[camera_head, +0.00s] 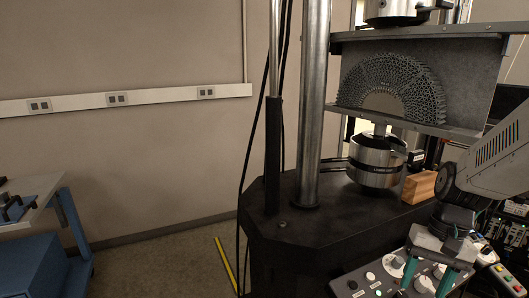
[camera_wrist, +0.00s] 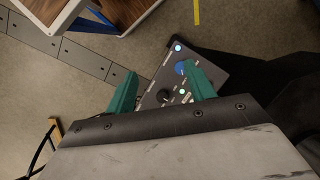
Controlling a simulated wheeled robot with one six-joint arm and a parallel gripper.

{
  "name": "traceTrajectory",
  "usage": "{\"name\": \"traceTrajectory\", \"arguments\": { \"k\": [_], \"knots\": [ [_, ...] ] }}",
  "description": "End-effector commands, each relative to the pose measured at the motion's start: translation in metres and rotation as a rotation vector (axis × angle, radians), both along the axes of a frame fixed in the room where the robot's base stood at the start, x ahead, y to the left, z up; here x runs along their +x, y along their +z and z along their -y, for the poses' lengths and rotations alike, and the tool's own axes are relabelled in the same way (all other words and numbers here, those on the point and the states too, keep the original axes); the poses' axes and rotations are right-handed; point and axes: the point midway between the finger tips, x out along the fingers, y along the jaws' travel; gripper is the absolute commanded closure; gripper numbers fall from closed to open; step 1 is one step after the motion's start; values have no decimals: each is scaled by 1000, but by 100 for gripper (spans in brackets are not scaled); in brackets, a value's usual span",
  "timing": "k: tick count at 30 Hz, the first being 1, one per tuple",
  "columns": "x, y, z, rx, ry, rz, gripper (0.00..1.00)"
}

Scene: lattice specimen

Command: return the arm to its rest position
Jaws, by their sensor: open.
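My gripper (camera_head: 426,280) is at the lower right of the head view, at the end of my white and grey arm. Its two green fingers point down over a control panel (camera_head: 362,283) with knobs and lit buttons. In the wrist view my gripper (camera_wrist: 162,68) has its fingers spread apart with nothing held between them. The same panel (camera_wrist: 215,66) shows beyond and between the fingers, with a blue knob, a black knob and small lights. I cannot tell whether the fingertips touch the panel.
A testing machine with a dark base (camera_head: 310,236) and steel column (camera_head: 314,110) stands left of my arm. An arched lattice specimen (camera_head: 400,75) sits between its plates. A wooden block (camera_head: 419,187) lies on the base. A blue bench (camera_head: 35,258) is far left, with open floor between.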

Motion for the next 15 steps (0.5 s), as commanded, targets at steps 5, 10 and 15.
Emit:
{"name": "traceTrajectory", "arguments": {
  "k": [5,10,15],
  "knots": [
    [-39,46,-35,-75,148,44,46],
    [-76,76,-59,-145,272,113,46],
    [-100,97,-75,-198,373,214,46]
  ]
}}
